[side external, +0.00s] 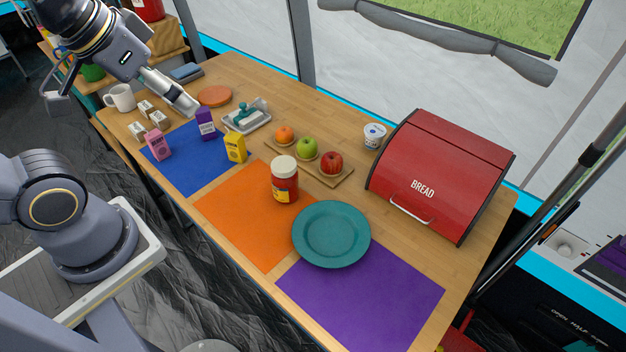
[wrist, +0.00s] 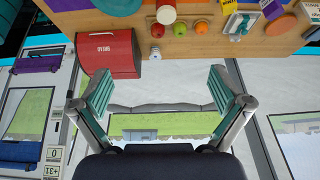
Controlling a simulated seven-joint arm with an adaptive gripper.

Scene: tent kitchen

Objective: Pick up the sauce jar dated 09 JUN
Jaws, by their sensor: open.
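A red sauce jar (side external: 284,186) with a white lid and a yellow label stands upright on the orange mat (side external: 238,212) in the side external view. Its date is too small to read. In the wrist view the jar (wrist: 166,13) shows at the top edge, partly cut off. My gripper (wrist: 158,92) is open and empty, with its two fingers wide apart. In the side external view it is raised over the far left part of the table, well apart from the jar.
A teal plate (side external: 331,235) sits close in front of the jar. Milk-type cartons, yellow (side external: 236,148), purple (side external: 206,124) and pink (side external: 158,145), stand to its left. Fruit on small boards (side external: 331,176) and a red bread box (side external: 438,175) lie to its right.

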